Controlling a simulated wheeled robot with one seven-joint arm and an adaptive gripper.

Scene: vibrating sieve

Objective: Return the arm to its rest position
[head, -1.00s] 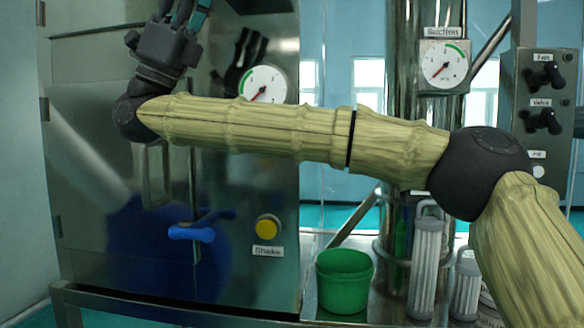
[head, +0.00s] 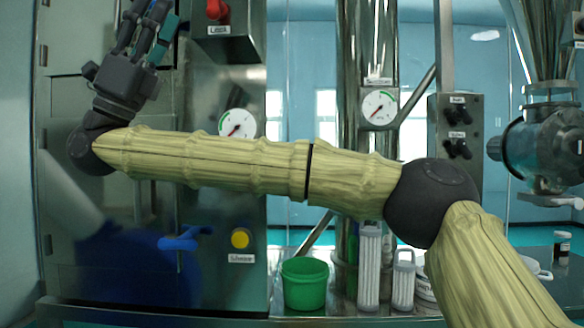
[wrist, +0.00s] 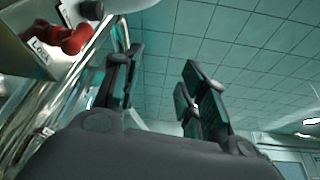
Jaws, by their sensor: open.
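My gripper (head: 145,38) is at the upper left of the head view, fingers pointing up, in front of the steel cabinet (head: 100,235). It is open and empty. In the wrist view my gripper (wrist: 158,80) shows two fingers apart with nothing between them, and the ceiling behind. My arm crosses the head view from the right, the forearm nearly level, and hides part of the cabinet and steel column.
The cabinet bears a red knob (head: 217,10), also in the wrist view (wrist: 72,42), a gauge (head: 237,124), a yellow button (head: 240,238) and a blue handle (head: 180,240). A green bucket (head: 305,284) and filter cartridges (head: 369,265) stand below the arm.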

